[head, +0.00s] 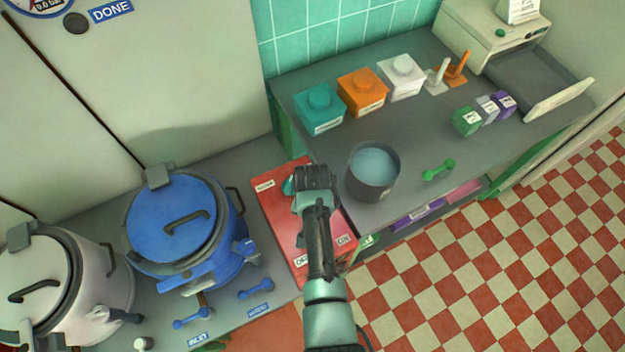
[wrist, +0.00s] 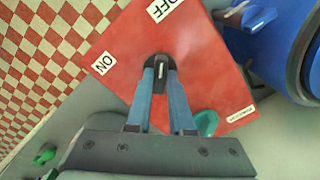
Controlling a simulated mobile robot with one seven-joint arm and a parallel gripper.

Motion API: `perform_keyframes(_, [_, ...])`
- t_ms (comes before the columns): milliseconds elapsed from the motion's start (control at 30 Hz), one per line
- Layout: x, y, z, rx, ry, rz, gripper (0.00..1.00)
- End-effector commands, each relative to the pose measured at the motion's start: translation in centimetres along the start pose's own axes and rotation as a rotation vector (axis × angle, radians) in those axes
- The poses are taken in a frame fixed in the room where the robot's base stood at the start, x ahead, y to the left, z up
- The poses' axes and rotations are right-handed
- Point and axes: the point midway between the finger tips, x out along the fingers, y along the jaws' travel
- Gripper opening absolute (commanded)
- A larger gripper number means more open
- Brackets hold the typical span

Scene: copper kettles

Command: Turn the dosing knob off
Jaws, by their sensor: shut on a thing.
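The red dosing panel (head: 275,207) lies between the blue kettle and the worktop and carries ON and OFF labels. In the wrist view, the panel (wrist: 205,60) shows the ON label (wrist: 103,62) at left and the OFF label (wrist: 165,8) at the top. My gripper (head: 313,180) is over the panel, and in the wrist view its fingers (wrist: 159,74) are closed together at the panel's middle, on the knob. A teal part, seemingly of the knob (wrist: 207,122), shows beside the right finger; the rest is hidden. I cannot tell which label the knob points to.
The blue kettle (head: 170,220) and a white kettle (head: 70,290) stand left of the panel. A grey pot (head: 372,184) with pale blue contents stands close to my gripper's right. Teal, orange and white canisters (head: 362,92) line the back. A green handle (head: 438,170) lies right.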

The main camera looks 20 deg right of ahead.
Motion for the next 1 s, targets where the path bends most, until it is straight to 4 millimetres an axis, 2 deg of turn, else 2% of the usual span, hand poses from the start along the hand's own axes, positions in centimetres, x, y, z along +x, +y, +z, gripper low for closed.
perform_keyframes(467, [-0.11,-0.04,-0.15,0.015,0.004,-0.002,0.00])
perform_keyframes(500, [-0.11,-0.04,-0.15,0.015,0.004,-0.002,0.25])
perform_keyframes(633, [-0.08,-0.03,-0.12,0.014,0.003,-0.001,0.49])
perform_keyframes(1000, [-0.29,-0.02,-0.06,0.012,0.002,-0.001,0.50])
